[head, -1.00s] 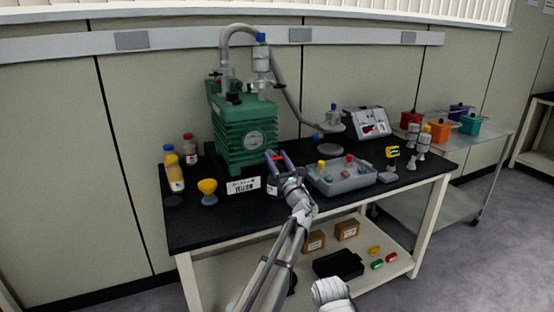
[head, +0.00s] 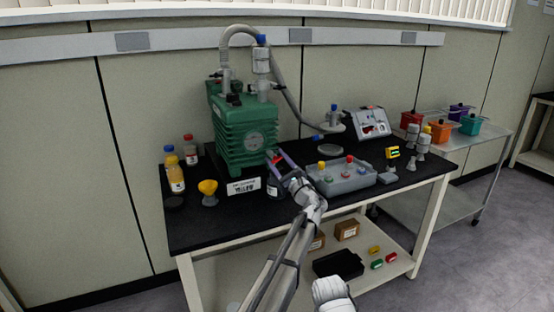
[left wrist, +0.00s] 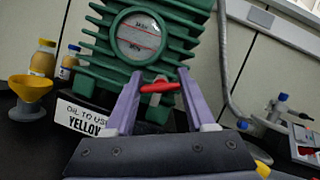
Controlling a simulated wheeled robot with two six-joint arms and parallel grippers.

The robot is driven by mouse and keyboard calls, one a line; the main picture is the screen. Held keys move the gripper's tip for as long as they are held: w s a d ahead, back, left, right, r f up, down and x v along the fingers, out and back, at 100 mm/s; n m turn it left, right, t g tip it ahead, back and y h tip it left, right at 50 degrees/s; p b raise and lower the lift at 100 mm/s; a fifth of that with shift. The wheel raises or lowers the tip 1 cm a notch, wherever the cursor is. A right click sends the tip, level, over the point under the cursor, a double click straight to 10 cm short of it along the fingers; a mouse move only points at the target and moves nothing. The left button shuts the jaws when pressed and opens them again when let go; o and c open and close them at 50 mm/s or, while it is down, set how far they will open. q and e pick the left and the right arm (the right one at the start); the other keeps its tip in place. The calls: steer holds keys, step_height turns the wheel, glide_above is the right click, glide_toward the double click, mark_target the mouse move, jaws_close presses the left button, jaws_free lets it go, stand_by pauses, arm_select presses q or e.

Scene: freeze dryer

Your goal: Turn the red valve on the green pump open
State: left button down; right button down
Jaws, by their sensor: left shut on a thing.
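The green pump (head: 245,138) stands at the back left of the black table, with a round gauge on its front. In the left wrist view, the red valve (left wrist: 158,87) is a small red bar handle on a grey fitting low on the pump (left wrist: 190,40), below the gauge. My left gripper (left wrist: 160,82) has its two purple fingers on either side of the handle and is shut on it. In the head view, the gripper (head: 273,159) is at the pump's lower right front and mostly hides the valve.
A sign reading YELLOW (head: 244,187) stands before the pump, beside a yellow funnel (head: 208,190) and bottles (head: 175,175). A grey tray (head: 345,178) with coloured parts stands right of the gripper. A grey hose (left wrist: 225,55) runs along the pump's right side.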

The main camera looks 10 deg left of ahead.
arm_select(q)
steer(key=shift+n+g+y, duration=0.3)
steer(key=shift+n+g, duration=0.1)
steer(key=shift+n, duration=0.9)
arm_select(e)
steer(key=shift+r, duration=0.3)
arm_select(q)
steer(key=shift+n+p, duration=0.3)
steer(key=shift+c, duration=1.2)
jaws_free()
steer(key=shift+f, duration=0.1)
